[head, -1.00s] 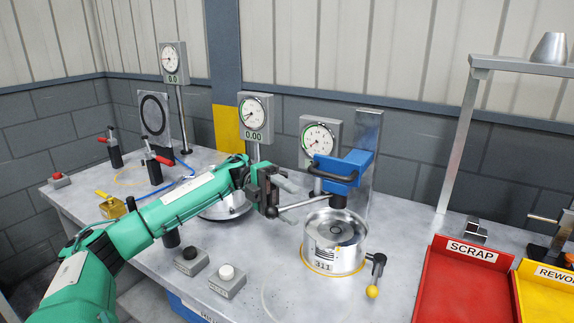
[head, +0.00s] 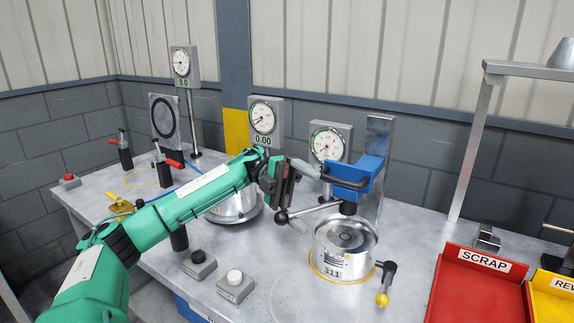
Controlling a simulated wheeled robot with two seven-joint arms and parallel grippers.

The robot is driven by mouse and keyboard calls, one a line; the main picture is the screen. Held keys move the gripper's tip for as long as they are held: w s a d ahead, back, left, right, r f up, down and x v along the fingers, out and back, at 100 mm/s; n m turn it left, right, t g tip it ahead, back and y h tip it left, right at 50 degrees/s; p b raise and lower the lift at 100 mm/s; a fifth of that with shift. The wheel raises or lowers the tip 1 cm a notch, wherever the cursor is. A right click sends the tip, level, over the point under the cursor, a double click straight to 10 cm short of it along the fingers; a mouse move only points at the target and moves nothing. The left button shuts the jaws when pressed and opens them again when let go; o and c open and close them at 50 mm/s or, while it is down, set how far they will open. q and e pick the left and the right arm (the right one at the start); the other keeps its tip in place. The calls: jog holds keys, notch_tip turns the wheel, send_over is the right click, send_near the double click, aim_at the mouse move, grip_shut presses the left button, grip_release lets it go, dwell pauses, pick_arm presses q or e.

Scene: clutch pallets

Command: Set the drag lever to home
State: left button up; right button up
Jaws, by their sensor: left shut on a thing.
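The drag lever appears to be the slim metal rod (head: 315,209) with a black ball knob (head: 282,217). It runs leftward from below the blue press head (head: 359,174), above the round metal clutch (head: 345,248) marked 311. My left gripper (head: 297,194) is at the knob end, shut on the lever; the exact contact is hard to see. No label names either lever. My right gripper is not in view.
A dial gauge (head: 326,143) stands behind the press, another gauge (head: 263,118) to its left. A second round part (head: 235,208) is behind my left arm. The red SCRAP tray (head: 470,290) is at right.

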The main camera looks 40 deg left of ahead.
pick_arm(q)
jog(key=shift+w+a+r, duration=0.15)
jog(key=shift+a+r, duration=0.35)
jog(key=shift+w+a+r, duration=0.15)
jog(key=shift+a+r, duration=0.3)
jog(key=shift+v, duration=2.25)
jog(key=shift+a, duration=0.35)
jog(key=c, duration=1)
jog(key=shift+s+a, duration=0.2)
jog(key=shift+a, duration=0.1)
jog(key=shift+c, duration=0.4)
jog(key=v, duration=0.7)
jog(key=shift+w+a+f+b, duration=0.25)
jog(key=shift+w+f+b, duration=0.05)
jog(key=shift+f, duration=0.3)
